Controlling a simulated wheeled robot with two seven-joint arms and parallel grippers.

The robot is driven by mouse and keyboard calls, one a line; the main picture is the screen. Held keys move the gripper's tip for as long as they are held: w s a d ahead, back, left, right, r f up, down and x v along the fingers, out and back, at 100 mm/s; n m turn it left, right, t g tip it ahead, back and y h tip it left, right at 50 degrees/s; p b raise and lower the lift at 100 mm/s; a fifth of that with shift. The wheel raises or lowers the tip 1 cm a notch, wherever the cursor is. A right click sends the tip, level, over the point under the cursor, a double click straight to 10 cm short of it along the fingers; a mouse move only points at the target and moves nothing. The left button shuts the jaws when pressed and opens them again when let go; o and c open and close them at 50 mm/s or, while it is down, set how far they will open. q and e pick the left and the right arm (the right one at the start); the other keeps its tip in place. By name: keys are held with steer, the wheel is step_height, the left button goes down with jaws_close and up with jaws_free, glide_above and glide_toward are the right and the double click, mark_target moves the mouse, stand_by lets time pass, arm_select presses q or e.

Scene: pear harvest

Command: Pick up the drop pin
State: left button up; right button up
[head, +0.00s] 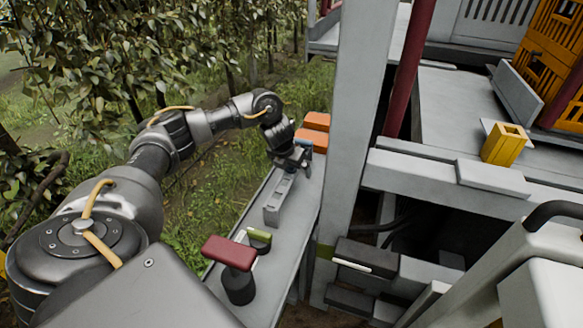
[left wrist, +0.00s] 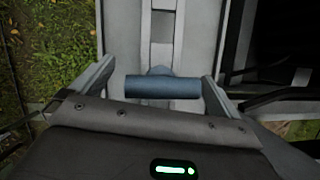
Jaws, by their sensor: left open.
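The drop pin (left wrist: 163,87) shows in the left wrist view as a blue-grey cylindrical handle lying crosswise, with a short rounded part behind it. My left gripper (left wrist: 152,84) is open, with one finger near each end of the handle. Gaps show at both ends, so it does not grip it. In the head view my left gripper (head: 301,158) is at the far part of a narrow grey shelf (head: 293,226), by the end of a grey slotted rail (head: 279,202). A bit of blue shows there, mostly hidden by the gripper. My right gripper is not in view.
A red-topped handle (head: 230,252) on a black base and a green-topped block (head: 259,238) stand on the near shelf. Orange blocks (head: 316,121) lie beyond my gripper. A grey post (head: 355,110) rises right of the shelf. A yellow box (head: 505,145) stands farther right.

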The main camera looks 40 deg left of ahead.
arm_select(q)
steer(key=c, duration=1)
